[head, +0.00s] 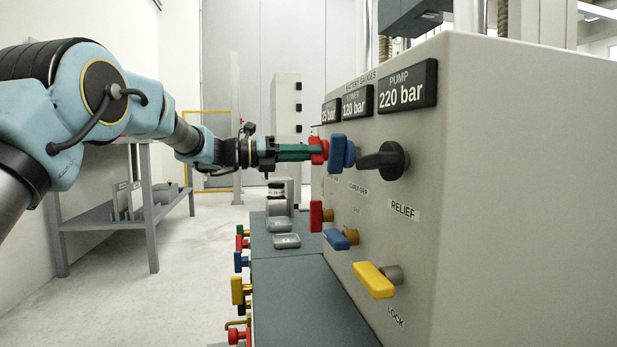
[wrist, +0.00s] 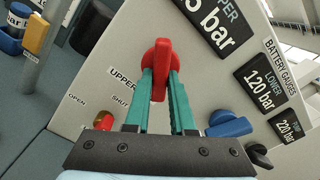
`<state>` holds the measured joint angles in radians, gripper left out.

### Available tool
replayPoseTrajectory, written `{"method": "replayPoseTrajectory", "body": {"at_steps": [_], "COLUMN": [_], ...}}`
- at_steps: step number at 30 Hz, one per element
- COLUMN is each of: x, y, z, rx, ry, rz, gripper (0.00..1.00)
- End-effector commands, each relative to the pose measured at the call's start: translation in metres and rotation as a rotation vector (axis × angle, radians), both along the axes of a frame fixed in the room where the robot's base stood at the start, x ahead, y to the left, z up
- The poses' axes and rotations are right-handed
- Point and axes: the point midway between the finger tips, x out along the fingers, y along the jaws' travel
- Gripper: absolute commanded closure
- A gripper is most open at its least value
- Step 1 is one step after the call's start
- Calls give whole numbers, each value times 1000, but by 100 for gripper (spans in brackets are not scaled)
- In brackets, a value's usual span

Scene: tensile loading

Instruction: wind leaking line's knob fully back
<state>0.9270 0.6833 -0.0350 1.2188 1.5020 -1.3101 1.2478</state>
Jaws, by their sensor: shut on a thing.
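The cabinet (head: 520,180) has a row of knobs under its battery gauges. My gripper (head: 306,152) has its green fingers closed on the red knob (head: 319,146) of the upper line. In the wrist view the red knob (wrist: 161,62) stands between the two fingers of my gripper (wrist: 160,84), its bar roughly in line with them. The blue knob (head: 342,152) of the lower line is just beside it, apart from the fingers. The upper gauge (wrist: 208,22) is partly cut off and its reading ends in 5 bar. The lower gauge (head: 357,102) reads 120 bar.
The pump gauge (head: 407,86) reads 220 bar, above a black relief knob (head: 384,161). Below are red (head: 318,216), blue (head: 340,238) and yellow (head: 374,280) valve handles. Several coloured handles line the grey bench (head: 290,270). A side table (head: 120,210) stands at left; floor between is clear.

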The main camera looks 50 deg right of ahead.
Motion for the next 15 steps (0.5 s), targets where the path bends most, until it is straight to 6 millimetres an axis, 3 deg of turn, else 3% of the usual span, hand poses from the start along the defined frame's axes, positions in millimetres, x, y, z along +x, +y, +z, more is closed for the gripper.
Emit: {"method": "replayPoseTrajectory", "body": {"at_steps": [1, 15], "x": [0, 3], "y": [0, -2], "z": [-11, -9], "rx": [-29, -288], "ry": [-39, -357], "rz": [0, -2], "gripper": [100, 100]}}
